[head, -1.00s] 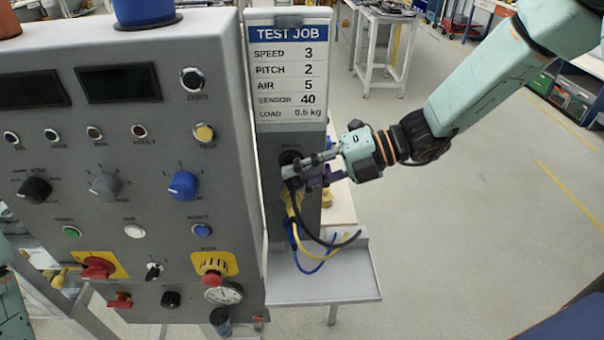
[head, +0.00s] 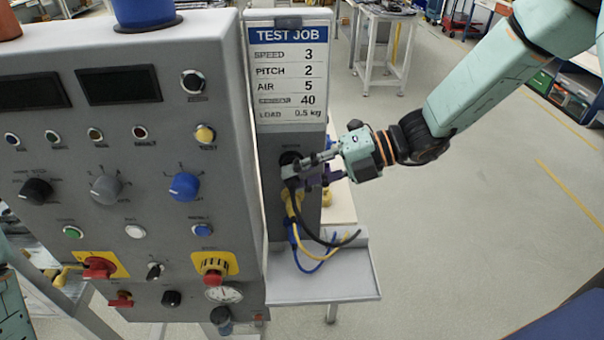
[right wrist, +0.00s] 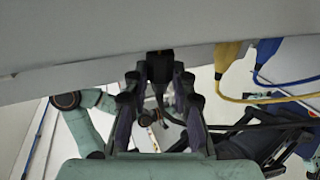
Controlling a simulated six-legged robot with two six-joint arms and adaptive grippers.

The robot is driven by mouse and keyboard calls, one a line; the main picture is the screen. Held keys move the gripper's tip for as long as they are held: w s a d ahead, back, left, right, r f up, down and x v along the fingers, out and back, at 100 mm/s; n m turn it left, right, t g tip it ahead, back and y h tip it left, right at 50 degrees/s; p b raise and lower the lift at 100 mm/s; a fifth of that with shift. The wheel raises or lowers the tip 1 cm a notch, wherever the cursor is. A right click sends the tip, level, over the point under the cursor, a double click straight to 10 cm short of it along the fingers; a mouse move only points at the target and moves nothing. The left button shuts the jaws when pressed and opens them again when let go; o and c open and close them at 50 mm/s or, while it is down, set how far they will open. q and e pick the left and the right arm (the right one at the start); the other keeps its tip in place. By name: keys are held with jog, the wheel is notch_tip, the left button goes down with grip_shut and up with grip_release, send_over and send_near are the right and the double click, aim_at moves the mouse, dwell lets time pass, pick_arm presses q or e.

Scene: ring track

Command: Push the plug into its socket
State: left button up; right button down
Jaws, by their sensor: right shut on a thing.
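My right gripper (head: 306,170) is in front of the narrow side panel, under the TEST JOB card. In the right wrist view its two fingers (right wrist: 160,95) are shut on a black plug (right wrist: 160,67), one on each side. The plug's front end meets the grey panel face there; how deep it sits cannot be told. The black socket (head: 289,157) shows just above the fingertips in the head view, partly covered. The plug's black cable (head: 318,240) loops down below the gripper. My left gripper is not in view.
A yellow plug (right wrist: 228,55) and a blue plug (right wrist: 268,48) are at the panel beside the black one. Their cables hang over a grey shelf (head: 325,288). The large control panel (head: 150,215) with knobs and buttons stands left. Floor at right is clear.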

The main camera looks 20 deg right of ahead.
jog(key=shift+w+d, duration=0.15)
jog(key=shift+w, duration=0.45)
jog(key=c, duration=1)
grip_release()
jog(key=shift+c, duration=0.2)
jog(key=v, duration=1.2)
